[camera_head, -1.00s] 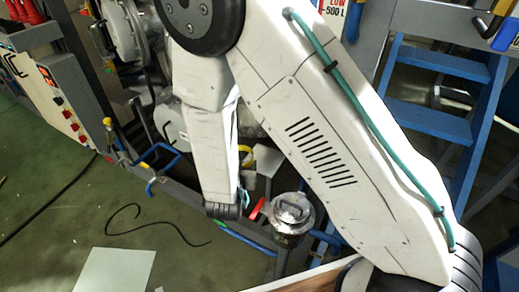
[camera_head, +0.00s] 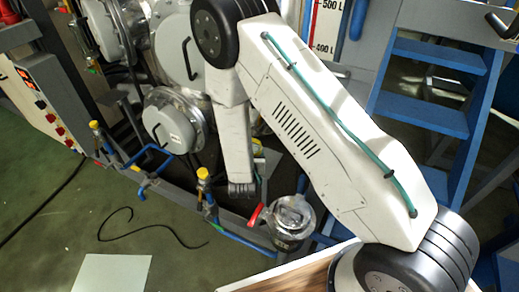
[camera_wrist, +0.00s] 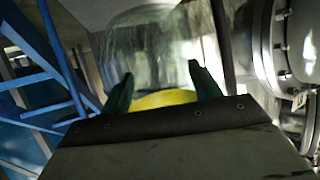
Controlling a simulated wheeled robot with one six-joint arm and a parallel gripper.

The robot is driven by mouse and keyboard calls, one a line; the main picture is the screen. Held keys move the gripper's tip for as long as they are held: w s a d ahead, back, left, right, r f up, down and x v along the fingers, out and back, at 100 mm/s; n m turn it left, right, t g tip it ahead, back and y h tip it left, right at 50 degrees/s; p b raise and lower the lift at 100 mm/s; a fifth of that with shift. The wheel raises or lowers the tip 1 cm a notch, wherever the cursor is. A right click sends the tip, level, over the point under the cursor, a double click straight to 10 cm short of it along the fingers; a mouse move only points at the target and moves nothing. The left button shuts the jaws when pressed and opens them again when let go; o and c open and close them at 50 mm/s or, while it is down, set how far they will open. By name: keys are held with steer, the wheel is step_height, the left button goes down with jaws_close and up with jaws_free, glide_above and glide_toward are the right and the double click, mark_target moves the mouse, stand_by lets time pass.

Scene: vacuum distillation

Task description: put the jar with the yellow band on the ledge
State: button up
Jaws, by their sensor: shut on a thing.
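In the wrist view, a clear glass jar (camera_wrist: 155,50) with a yellow band (camera_wrist: 165,99) stands out just beyond my gripper (camera_wrist: 162,83). Its two dark green fingertips lie on either side of the jar at the band, and they are shut on it. The jar's lower part is hidden behind the gripper body. In the head view, my arm hangs down in the middle and hides most of the gripper and jar. I cannot tell which surface is the ledge.
Blue steps (camera_head: 430,90) stand at the right. Metal vessels with round flanges (camera_head: 172,125) and blue pipes (camera_head: 140,165) stand left of my arm.

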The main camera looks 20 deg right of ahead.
steer(key=w+d, duration=0.4)
steer(key=shift+w+d, duration=0.35)
steer(key=shift+w+d+f, duration=0.15)
steer(key=shift+f, duration=0.75)
steer(key=shift+w+d+f, duration=0.1)
steer(key=shift+d+f, duration=0.05)
steer(key=shift+f, duration=0.7)
steer(key=shift+f, duration=0.1)
steer(key=o, duration=1.1)
steer(key=shift+o, duration=0.2)
steer(key=shift+s+a+r, duration=0.1)
steer(key=shift+s+r, duration=0.1)
steer(key=shift+s, duration=0.05)
steer(key=v, duration=1.1)
steer(key=shift+s, duration=0.15)
steer(key=shift+a+r, duration=0.1)
